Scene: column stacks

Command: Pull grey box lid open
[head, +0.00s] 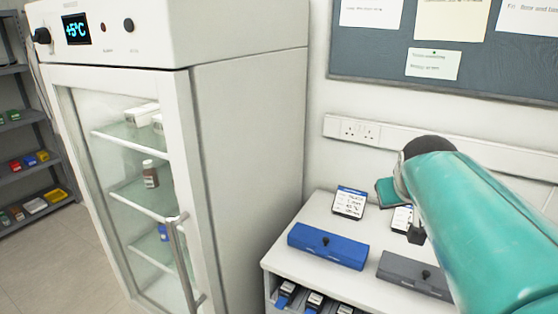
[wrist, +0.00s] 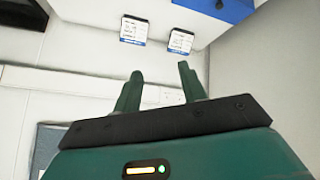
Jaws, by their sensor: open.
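The grey box (head: 400,270) sits on the white bench, with a small dark knob (head: 425,274) on its lid. The lid looks shut. My teal arm covers the box's right end in the head view. My gripper (wrist: 160,70) is open and empty in the wrist view, its two fingers apart. I cannot make out the grey box in the wrist view.
A blue box (head: 328,246) with a knob stands left of the grey box. A label card (head: 349,202) stands behind it. A tall glass-door fridge (head: 248,130) borders the bench (head: 320,205) on the left. A wall with sockets (head: 361,130) is behind.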

